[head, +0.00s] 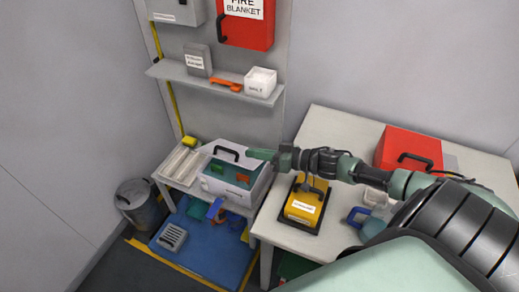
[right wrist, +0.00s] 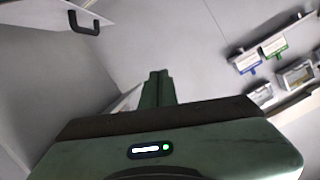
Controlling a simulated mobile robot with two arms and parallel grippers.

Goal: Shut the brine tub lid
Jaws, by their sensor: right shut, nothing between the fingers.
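The brine tub appears to be the white box (head: 233,192) on a small white stand left of the table. Its teal inside shows, with a green and an orange piece in it. A black handle (head: 226,151) shows at its back edge, apparently on the raised lid. In the right wrist view a pale panel with a black handle (right wrist: 84,24) shows at upper left, probably this lid. My right gripper (head: 252,154) is shut and empty, at the tub's back right; its fingers (right wrist: 157,86) point away in the wrist view. Whether it touches the lid is unclear. My left gripper is out of view.
A yellow device (head: 303,206) on a black base sits under my right arm on the table (head: 275,229). A red case (head: 408,151) stands at the table's back. A shelf (head: 210,80) hangs above the tub. A grey bin (head: 140,205) stands at left.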

